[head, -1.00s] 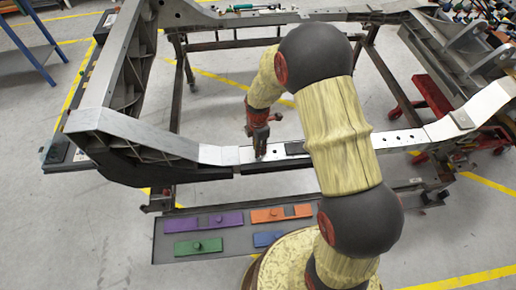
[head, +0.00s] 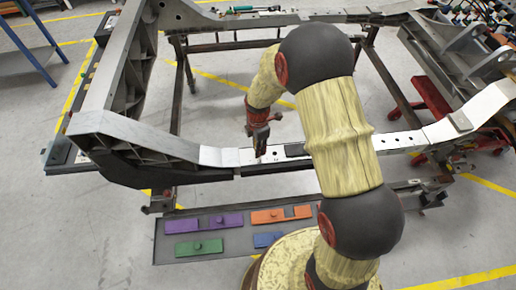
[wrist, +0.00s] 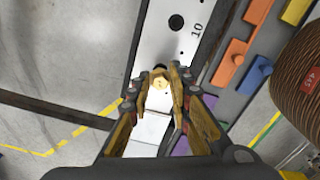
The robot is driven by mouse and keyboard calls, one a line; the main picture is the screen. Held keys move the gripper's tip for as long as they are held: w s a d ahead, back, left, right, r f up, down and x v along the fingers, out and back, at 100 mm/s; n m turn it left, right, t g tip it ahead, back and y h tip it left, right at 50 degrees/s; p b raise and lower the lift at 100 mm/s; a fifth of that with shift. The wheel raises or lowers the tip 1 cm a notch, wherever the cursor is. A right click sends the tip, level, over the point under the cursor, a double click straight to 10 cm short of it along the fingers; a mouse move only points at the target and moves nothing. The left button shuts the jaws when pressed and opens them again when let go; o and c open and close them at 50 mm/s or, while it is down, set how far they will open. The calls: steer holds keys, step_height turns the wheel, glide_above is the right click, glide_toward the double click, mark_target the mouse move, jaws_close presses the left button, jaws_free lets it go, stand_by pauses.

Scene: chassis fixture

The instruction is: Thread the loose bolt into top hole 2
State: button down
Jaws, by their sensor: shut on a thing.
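My gripper (wrist: 159,74) is shut on the loose bolt (wrist: 161,84), a small brass-coloured bolt whose head shows between the fingertips in the wrist view. In the head view my gripper (head: 260,154) points down at the light top plate of the front chassis beam (head: 222,157), left of a dark block. The bolt's shank is hidden, and I cannot tell how deep it sits. The hole under it is hidden, so its number cannot be read. An open dark hole (wrist: 176,22) marked 10 shows farther up the plate in the wrist view.
Purple (head: 230,220), orange (head: 268,215), green (head: 186,248) and blue (head: 265,239) blocks lie on a grey mat (head: 228,253) below the beam. A red stand (head: 430,98) is at the right. The inside of the frame is open floor.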

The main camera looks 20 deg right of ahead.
steer(key=shift+r+p, duration=1.25)
steer(key=shift+r, duration=0.6)
